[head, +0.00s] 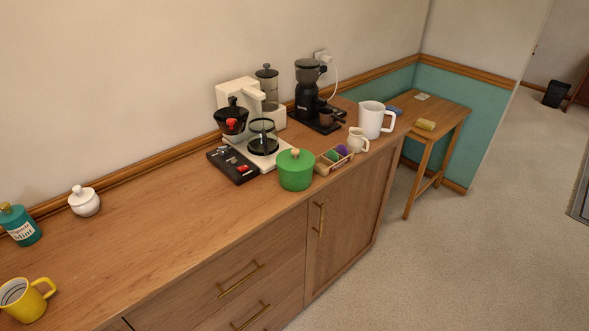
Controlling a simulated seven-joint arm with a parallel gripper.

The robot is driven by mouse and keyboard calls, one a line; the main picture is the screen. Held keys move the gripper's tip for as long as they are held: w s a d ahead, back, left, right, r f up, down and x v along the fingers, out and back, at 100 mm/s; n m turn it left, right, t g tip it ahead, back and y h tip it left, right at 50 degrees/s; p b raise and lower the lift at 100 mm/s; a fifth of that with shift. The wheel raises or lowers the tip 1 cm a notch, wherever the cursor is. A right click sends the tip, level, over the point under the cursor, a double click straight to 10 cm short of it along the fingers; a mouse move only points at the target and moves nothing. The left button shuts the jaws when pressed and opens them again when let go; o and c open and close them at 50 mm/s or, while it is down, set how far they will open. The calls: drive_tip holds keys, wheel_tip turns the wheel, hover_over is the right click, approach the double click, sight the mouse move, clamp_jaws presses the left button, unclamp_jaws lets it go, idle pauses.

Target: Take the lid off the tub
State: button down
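A round green tub (295,179) stands upright near the front edge of the wooden sideboard, right of the middle in the head view. Its green lid (288,160) sits on top and has a small pale knob (295,153). The lid looks closed on the rim, and the inside of the tub is hidden. My gripper is not in this view.
A white coffee maker (240,97) with a glass carafe (263,138) and a black scale (232,166) stand left of the tub. A divided wooden box (334,160) is close on its right.

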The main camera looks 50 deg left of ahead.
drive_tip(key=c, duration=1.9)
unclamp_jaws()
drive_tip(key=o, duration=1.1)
